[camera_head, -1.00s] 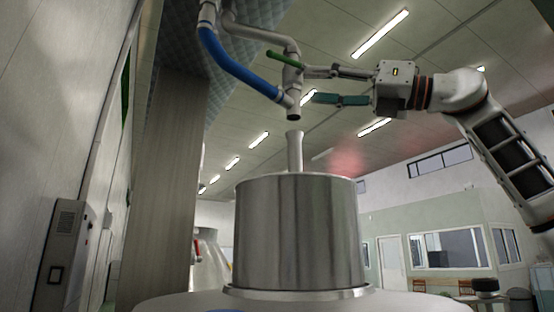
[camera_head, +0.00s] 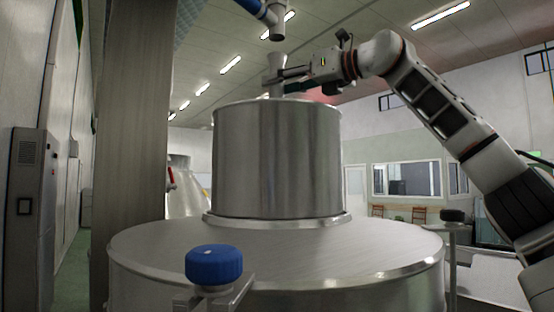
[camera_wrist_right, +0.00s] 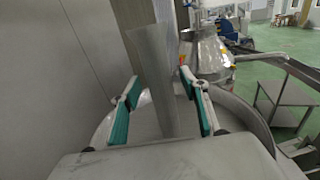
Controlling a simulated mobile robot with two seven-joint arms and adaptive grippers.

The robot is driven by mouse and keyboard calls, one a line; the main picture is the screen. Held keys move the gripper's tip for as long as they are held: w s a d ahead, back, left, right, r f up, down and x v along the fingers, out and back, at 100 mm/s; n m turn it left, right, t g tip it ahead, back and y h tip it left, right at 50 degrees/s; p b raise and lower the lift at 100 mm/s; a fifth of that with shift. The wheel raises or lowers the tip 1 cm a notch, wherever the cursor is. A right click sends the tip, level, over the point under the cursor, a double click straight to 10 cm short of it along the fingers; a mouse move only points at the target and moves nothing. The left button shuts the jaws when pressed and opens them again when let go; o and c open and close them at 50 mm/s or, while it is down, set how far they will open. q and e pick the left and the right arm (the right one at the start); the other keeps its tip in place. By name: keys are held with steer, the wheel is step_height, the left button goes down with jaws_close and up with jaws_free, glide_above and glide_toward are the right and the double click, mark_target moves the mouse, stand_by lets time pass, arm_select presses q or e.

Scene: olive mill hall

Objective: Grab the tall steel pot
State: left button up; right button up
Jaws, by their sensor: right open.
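The tall steel pot (camera_head: 275,64) is a slim, flared metal vessel. It rises above the rim of the big steel drum (camera_head: 277,165), which hides its lower part in the head view. My right gripper (camera_head: 274,85) is at the pot, just above the drum's rim, reaching in from the right. In the right wrist view the pot (camera_wrist_right: 152,62) stands upright between the two green-padded fingers of the right gripper (camera_wrist_right: 160,84). The fingers are open, one on each side, with gaps showing. My left gripper is not in view.
A pipe end (camera_head: 277,35) hangs right above the pot. The drum sits on a wide round steel base with a blue knob (camera_head: 213,265) in front. A tall grey column (camera_head: 133,150) stands at left. In the wrist view a steel table (camera_wrist_right: 285,100) is at right.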

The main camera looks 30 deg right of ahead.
steer(key=shift+x, duration=0.85)
steer(key=shift+s+d, duration=0.1)
steer(key=shift+s, duration=0.05)
steer(key=shift+c, duration=0.9)
jaws_close()
steer(key=shift+r, duration=0.15)
steer(key=shift+r, duration=0.1)
